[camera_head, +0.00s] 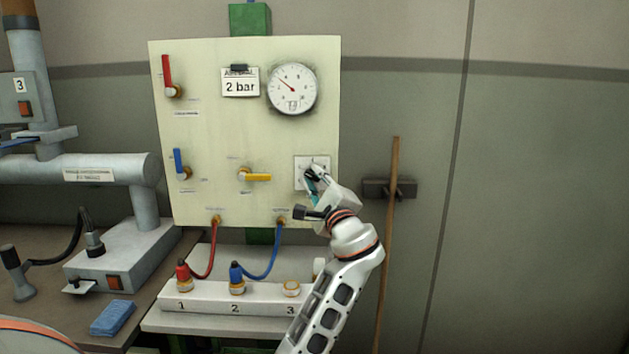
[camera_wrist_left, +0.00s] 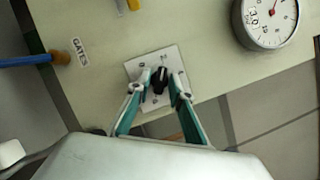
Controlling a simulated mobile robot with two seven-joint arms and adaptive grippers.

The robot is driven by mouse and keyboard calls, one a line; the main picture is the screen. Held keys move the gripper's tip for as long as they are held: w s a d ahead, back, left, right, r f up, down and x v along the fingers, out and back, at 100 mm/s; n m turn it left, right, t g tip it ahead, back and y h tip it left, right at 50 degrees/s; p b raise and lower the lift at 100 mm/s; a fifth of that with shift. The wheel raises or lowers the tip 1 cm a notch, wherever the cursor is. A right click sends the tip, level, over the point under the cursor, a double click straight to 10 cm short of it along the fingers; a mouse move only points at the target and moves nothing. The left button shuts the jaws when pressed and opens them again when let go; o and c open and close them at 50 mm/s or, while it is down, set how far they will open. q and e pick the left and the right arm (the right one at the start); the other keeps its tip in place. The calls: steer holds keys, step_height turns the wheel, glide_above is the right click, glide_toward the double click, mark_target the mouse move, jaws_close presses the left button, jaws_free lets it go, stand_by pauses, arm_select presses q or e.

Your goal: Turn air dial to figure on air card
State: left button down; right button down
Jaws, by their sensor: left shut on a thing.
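The air dial is a black knob (camera_wrist_left: 160,79) on a white square plate (camera_head: 301,165) at the right of the cream panel. The plate also shows in the wrist view (camera_wrist_left: 136,66). My left gripper (camera_head: 314,174) is at the dial, its teal fingers on both sides of the knob, shut on it. In the head view the fingers hide most of the knob. The air card (camera_head: 239,86), clipped at the panel's top, reads "2 bar". Right of it is a round gauge (camera_head: 292,89) with a red needle pointing up and left. My right gripper is not in view.
The panel (camera_head: 215,140) also bears red (camera_head: 167,70), blue (camera_head: 179,161) and yellow (camera_head: 257,177) levers. Red and blue hoses (camera_head: 269,265) hang below to a numbered block (camera_head: 210,299). A wooden stick (camera_head: 389,250) stands at the right by a wall bracket (camera_head: 406,188).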

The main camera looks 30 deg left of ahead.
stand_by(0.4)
arm_select(q)
steer(key=c, duration=2.1)
jaws_free()
steer(key=shift+c, duration=0.2)
steer(key=v, duration=1.2)
